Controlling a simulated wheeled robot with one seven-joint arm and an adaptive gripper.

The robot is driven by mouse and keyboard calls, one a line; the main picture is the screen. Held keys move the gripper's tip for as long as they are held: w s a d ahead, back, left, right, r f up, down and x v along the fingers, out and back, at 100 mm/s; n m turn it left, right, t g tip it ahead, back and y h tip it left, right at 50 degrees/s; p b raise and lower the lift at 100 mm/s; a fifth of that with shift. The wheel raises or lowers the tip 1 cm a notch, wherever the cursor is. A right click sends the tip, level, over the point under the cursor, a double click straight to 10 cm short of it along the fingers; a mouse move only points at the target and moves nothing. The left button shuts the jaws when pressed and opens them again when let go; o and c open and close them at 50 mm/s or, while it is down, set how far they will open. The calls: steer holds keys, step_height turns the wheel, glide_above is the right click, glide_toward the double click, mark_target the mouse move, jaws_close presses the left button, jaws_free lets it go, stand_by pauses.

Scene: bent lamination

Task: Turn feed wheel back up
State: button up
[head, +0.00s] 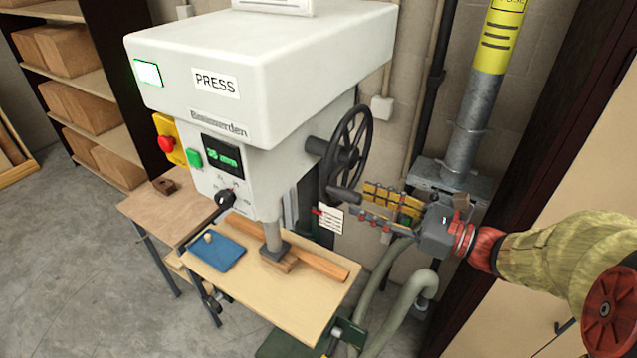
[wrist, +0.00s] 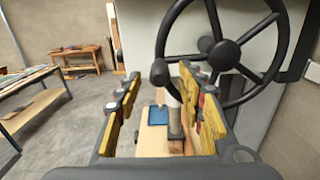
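The feed wheel (head: 348,150) is a black spoked handwheel on the right side of the white press (head: 270,80). Its dark crank handle (head: 343,195) sits low on the rim. In the wrist view the wheel (wrist: 222,48) fills the upper right, with the handle (wrist: 159,73) end-on at its left. My gripper (head: 359,198) is open, its yellow-padded fingers pointing at the handle. In the wrist view the handle shows in the gap between the fingertips (wrist: 160,76); I cannot tell whether they touch it. The press ram (head: 273,237) stands down on a wooden piece (head: 310,259).
A green-lit display (head: 222,155), a dark knob (head: 225,199) and a red stop button (head: 166,144) are on the press front. A grey pipe (head: 468,130) and hoses (head: 403,300) stand close to my arm.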

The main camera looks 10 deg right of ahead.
mark_target(328, 188)
steer(key=shift+x, duration=3.85)
steer(key=shift+c, duration=0.3)
jaws_close()
steer(key=shift+p, duration=0.3)
